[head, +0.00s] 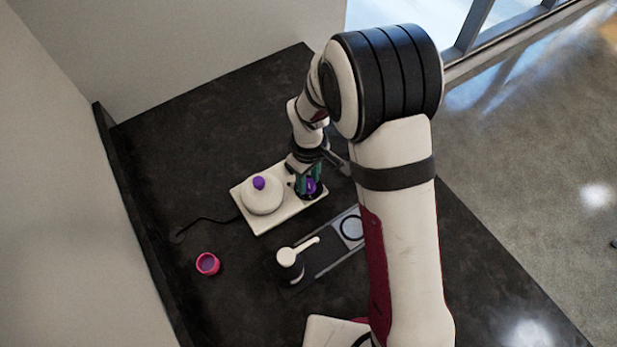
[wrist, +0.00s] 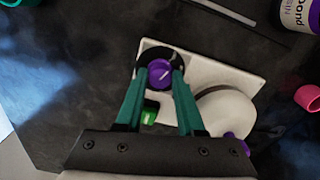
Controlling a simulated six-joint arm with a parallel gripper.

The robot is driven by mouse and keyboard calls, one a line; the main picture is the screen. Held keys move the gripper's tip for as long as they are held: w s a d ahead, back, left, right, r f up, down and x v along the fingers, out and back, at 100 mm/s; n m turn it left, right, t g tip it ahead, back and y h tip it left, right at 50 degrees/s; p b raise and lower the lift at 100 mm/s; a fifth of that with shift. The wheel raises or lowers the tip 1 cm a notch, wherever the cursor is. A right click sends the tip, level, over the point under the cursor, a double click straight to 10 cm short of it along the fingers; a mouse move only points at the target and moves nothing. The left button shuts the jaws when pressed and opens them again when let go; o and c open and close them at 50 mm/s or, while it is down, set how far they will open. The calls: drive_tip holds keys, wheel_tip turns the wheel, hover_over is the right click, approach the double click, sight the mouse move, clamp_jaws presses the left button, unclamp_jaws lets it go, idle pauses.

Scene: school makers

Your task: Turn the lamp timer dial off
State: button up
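The lamp timer dial is a purple knob (wrist: 160,73) with a pale pointer line. It sits on a dark round face at one end of a white rectangular base. In the wrist view the pointer slants up to the right. My gripper (wrist: 160,70) has its two teal fingers on either side of the knob. I cannot tell whether they touch it. In the head view my gripper (head: 310,183) is over the right end of the white base (head: 272,222), and its fingers partly hide the knob. A green patch (wrist: 149,113) shows between the fingers, on the base.
A white dome with a purple top (head: 262,195) stands on the base's left half. A dark cable runs left. A pink cup (head: 207,264), a dark device with a white lever (head: 288,262) and a grey panel (head: 335,245) are nearby.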

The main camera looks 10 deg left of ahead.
sight(308, 183)
drive_tip(key=o, duration=0.3)
drive_tip(key=shift+o, duration=0.2)
wheel_tip(308, 183, up, 16)
drive_tip(key=shift+f, duration=0.1)
drive_tip(key=s+d+r+m+y, duration=0.1)
drive_tip(key=s+d+m, duration=0.6)
drive_tip(key=s, duration=0.3)
drive_tip(key=s+d+r+m, duration=0.2)
drive_tip(key=s+d+m, duration=0.5)
drive_tip(key=s+m, duration=0.3)
drive_tip(key=shift+s+d+y, duration=0.15)
drive_tip(key=shift+s+y, duration=0.25)
drive_tip(key=shift+s, duration=0.1)
